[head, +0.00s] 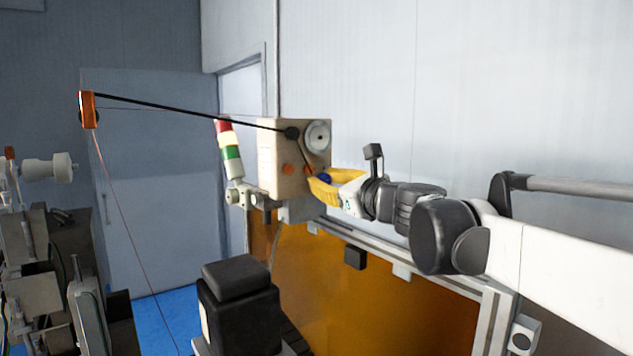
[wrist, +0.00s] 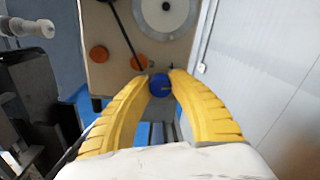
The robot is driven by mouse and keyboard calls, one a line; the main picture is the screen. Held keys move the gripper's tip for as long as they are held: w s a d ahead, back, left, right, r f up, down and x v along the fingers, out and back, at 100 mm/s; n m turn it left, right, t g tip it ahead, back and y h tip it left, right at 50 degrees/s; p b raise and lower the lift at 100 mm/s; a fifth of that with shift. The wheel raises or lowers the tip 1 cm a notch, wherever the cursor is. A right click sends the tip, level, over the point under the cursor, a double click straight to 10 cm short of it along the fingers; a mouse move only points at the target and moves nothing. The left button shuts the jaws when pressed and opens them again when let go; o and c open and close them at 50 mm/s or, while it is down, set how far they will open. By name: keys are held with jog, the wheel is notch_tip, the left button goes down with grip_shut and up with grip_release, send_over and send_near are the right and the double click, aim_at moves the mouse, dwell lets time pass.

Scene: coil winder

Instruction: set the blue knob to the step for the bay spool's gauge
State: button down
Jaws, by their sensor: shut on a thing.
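The blue knob (wrist: 160,85) sits on the face of a beige control box (wrist: 113,70), below a round grey dial (wrist: 166,14). My gripper (wrist: 160,76) has its yellow fingers on both sides of the knob and is shut on it. A short mark shows on the knob, but its setting cannot be read. In the head view the knob (head: 325,178) is partly hidden by my gripper (head: 318,186), which reaches the box (head: 285,155) from the right. A white spool (wrist: 37,28) shows at the wrist view's upper left; its gauge cannot be read.
Two orange knobs (wrist: 99,54) sit left of the blue one. A black arm (head: 190,111) extends left from the box to an orange end piece (head: 88,109) with a thin wire. An amber panel (head: 380,290) lies below.

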jog(key=shift+m, duration=0.9)
jog(key=c, duration=1.2)
grip_release()
jog(key=shift+o, duration=0.2)
jog(key=v, duration=1.2)
